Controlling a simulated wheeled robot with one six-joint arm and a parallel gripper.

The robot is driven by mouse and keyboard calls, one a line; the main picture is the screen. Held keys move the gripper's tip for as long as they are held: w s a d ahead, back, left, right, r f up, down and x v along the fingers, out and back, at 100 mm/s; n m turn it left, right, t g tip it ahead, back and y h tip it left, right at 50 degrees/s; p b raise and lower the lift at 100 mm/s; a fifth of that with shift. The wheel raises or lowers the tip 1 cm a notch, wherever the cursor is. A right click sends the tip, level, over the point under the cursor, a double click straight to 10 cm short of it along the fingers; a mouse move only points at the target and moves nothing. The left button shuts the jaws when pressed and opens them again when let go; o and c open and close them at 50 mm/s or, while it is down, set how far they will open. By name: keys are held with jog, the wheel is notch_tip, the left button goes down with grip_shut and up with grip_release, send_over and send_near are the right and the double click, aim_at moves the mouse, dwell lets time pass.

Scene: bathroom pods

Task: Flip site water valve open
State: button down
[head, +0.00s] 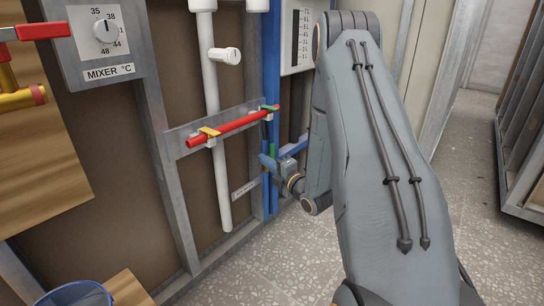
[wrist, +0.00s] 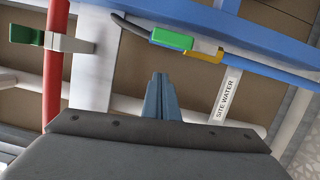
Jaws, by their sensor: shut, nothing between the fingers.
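In the wrist view, a valve with a green lever (wrist: 172,40) and a yellow part (wrist: 207,53) sits on a thin blue pipe (wrist: 270,68). The lever lies roughly along the pipe in this view. A white label reading SITE WATER (wrist: 227,95) is below and right of it. My gripper (wrist: 159,78) is shut and empty, its tips just below the lever in the picture; I cannot tell whether they touch. In the head view, my gripper (head: 268,162) is beside the blue uprights, with a green piece (head: 272,151) close by. My arm hides part of this area.
A white pipe (head: 213,110), a mixer dial (head: 104,31) and a blue bucket (head: 77,294) are left.

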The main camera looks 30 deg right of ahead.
jog(key=s+d+p, duration=0.1)
jog(key=s+p, duration=0.2)
jog(key=s, duration=0.6)
jog(key=shift+s+d, duration=0.4)
